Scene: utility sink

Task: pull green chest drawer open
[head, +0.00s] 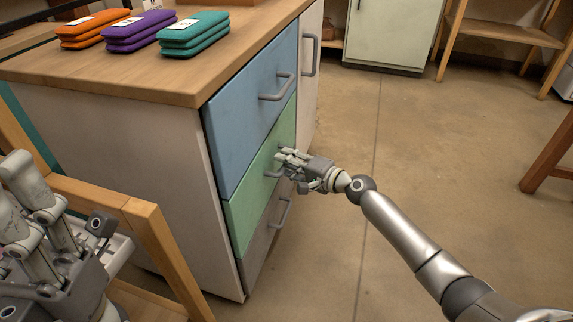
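The chest has a green drawer (246,207) in its middle, below a blue drawer (238,118) and above a grey drawer (257,248). The green drawer's front looks flush with the others. Its grey handle (272,174) is partly hidden by my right gripper (285,163). The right fingers are at the handle, but whether they are closed around it is unclear. My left gripper (65,215) is at the lower left, away from the chest, with its fingers spread and nothing visible between them.
Folded orange (92,29), purple (139,31) and teal (194,34) cloths lie on the wooden chest top (150,72). A wooden frame (145,225) stands near my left gripper. The floor (430,150) in front of the drawers is clear apart from my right arm.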

